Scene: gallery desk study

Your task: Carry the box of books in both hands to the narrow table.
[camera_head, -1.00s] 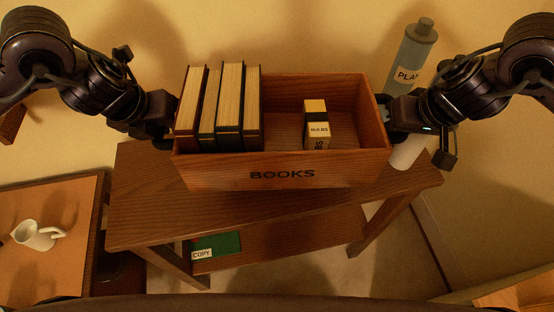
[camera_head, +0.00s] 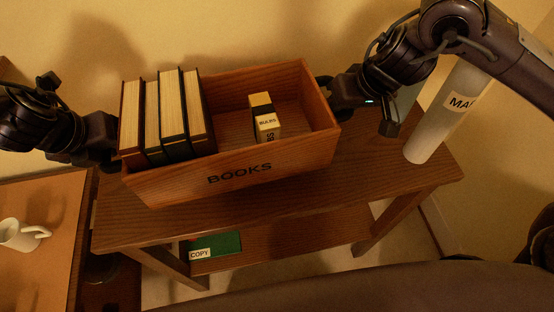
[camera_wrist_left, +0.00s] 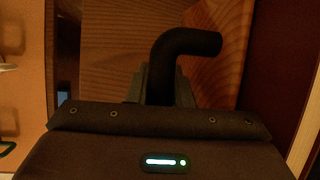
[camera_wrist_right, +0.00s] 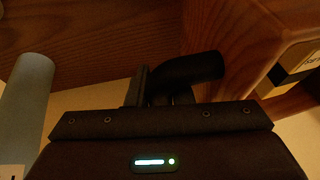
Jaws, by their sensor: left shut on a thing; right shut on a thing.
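The wooden box of books (camera_head: 240,176), marked BOOKS, is over a narrow brown table (camera_head: 400,196) in the head view, its left end lower in the picture. Several upright books (camera_head: 165,115) fill its left part, and a small carton marked BULBS (camera_head: 266,122) stands in its right part. My left gripper (camera_head: 116,152) is shut on the box's left end, and my right gripper (camera_head: 326,92) on its right end. The wrist views show a black bent handle in the left (camera_wrist_left: 190,45) and right (camera_wrist_right: 190,68) jaws. Any gap under the box is hard to judge.
A pale roll marked MA (camera_head: 440,125) stands at the table's right end, close to my right arm. A green item marked COPY (camera_head: 215,245) lies on the lower shelf. A lower table at left holds a white jug (camera_head: 22,234).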

